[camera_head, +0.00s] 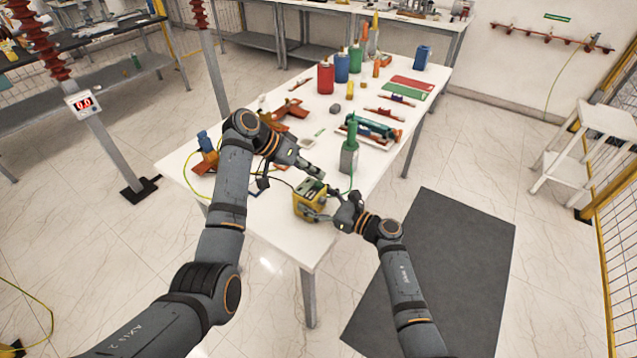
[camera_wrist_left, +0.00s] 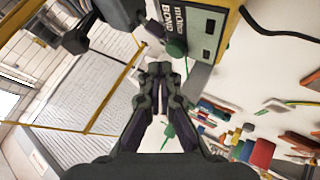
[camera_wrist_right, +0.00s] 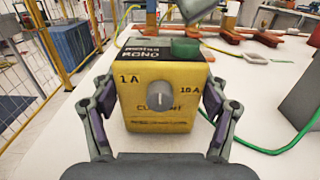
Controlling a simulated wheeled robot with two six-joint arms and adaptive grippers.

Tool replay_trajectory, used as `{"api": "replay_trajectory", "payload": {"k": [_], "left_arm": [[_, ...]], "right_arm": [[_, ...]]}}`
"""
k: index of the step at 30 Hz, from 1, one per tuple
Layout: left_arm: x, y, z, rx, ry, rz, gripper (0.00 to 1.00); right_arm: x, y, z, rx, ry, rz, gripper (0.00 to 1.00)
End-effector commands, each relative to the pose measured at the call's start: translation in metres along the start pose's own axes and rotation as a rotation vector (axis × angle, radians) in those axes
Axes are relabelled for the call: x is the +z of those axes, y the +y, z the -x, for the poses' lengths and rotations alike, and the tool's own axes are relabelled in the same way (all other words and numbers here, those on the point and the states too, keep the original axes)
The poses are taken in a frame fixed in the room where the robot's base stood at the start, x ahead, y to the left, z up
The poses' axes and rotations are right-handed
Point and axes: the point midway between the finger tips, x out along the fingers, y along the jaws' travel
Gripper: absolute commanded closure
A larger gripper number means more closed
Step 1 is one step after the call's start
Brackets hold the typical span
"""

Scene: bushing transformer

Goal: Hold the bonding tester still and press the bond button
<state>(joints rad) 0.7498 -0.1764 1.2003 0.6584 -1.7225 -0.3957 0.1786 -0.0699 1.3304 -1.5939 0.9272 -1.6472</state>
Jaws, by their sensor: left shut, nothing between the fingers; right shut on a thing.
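The bonding tester (camera_head: 309,201) is a yellow box with a dark top, upright near the front edge of the white table. In the right wrist view the tester (camera_wrist_right: 138,121) shows a round grey knob and the label "BOND" by a green bond button (camera_wrist_right: 186,49). My right gripper (camera_wrist_right: 160,97) is shut on the tester, with a finger at each side. My left gripper (camera_head: 320,175) is shut and empty, above the tester. In the left wrist view its fingertips (camera_wrist_left: 159,70) appear close to the green button (camera_wrist_left: 176,47); I cannot tell whether they touch.
Orange clamps (camera_head: 291,110) and a blue-topped item (camera_head: 206,143) lie to the left. Red, blue and green cylinders (camera_head: 326,78) stand farther back on the table (camera_head: 253,209).

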Motion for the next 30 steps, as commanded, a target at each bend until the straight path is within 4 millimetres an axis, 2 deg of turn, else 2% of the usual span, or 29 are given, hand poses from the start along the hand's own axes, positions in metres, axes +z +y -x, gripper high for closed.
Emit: {"api": "replay_trajectory", "payload": {"k": [30], "left_arm": [[0.0043,-0.0040,-0.0056,0.000,0.000,0.000,1.00]], "right_arm": [[0.0005,-0.0001,-0.0001,0.000,-0.001,0.000,0.78]]}}
